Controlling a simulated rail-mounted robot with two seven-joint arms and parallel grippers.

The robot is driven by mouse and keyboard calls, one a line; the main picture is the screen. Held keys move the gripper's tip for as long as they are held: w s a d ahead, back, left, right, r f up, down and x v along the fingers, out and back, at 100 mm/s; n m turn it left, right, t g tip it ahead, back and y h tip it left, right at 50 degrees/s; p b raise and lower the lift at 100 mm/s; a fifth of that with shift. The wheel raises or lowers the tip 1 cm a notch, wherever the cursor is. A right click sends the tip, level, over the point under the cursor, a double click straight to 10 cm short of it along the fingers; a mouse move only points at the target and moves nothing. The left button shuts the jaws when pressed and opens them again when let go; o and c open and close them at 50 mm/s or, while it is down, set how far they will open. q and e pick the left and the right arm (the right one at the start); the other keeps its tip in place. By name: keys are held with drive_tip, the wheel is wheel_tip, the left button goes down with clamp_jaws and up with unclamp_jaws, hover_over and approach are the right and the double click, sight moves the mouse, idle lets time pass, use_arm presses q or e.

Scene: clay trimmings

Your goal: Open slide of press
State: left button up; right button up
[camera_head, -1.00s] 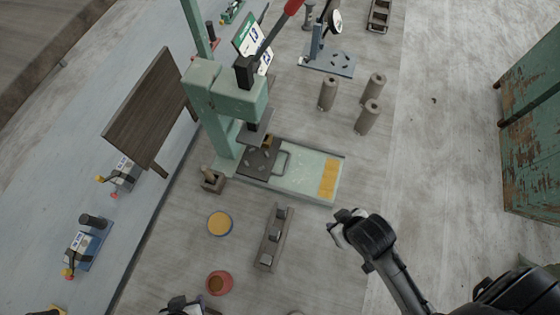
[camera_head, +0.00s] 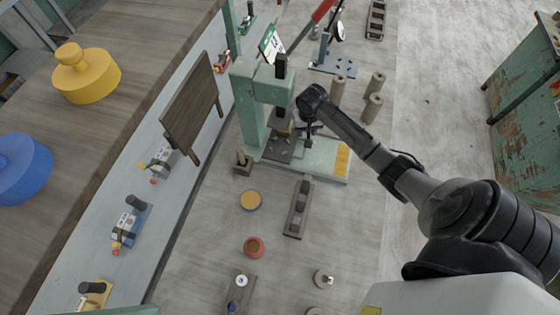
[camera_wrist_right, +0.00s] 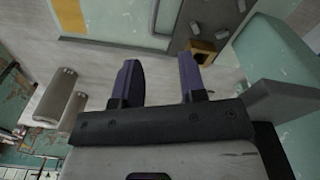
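The green press (camera_head: 262,84) stands on the floor-like grey surface, its red-handled lever (camera_head: 321,12) raised. Its slide (camera_head: 281,148) is a dark plate with clay scraps, lying under the press head; its loop handle shows in the right wrist view (camera_wrist_right: 156,14). The pale green base (camera_head: 322,158) runs to the right and ends in a yellow patch (camera_head: 342,160). My right gripper (camera_head: 309,140) hangs over the base beside the slide's handle end. In the wrist view its fingers (camera_wrist_right: 160,82) are apart with nothing between them, short of the handle. My left gripper is out of view.
Grey cylinders (camera_head: 374,107) stand right of the press. A dark board (camera_head: 192,105) stands to its left. A mould strip (camera_head: 298,209), a yellow-filled dish (camera_head: 251,200) and a red pot (camera_head: 254,246) lie in front. A worn green cabinet (camera_head: 520,110) is far right.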

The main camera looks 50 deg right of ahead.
sight(304, 151)
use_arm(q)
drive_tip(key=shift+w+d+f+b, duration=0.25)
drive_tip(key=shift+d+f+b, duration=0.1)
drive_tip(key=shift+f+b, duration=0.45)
use_arm(e)
drive_tip(key=f+m, duration=0.1)
drive_tip(key=f, duration=0.3)
drive_tip(key=f+m, duration=0.2)
drive_tip(key=f, duration=0.3)
drive_tip(key=f+m, duration=0.1)
drive_tip(key=f, duration=0.3)
drive_tip(key=shift+s+d+f, duration=0.1)
drive_tip(key=shift+s+f, duration=0.2)
drive_tip(key=shift+f, duration=0.05)
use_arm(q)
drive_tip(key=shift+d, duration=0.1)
use_arm(e)
drive_tip(key=shift+c, duration=0.3)
drive_tip(key=c, duration=0.5)
clamp_jaws()
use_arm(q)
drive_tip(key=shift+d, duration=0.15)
use_arm(e)
drive_tip(key=shift+m, duration=0.3)
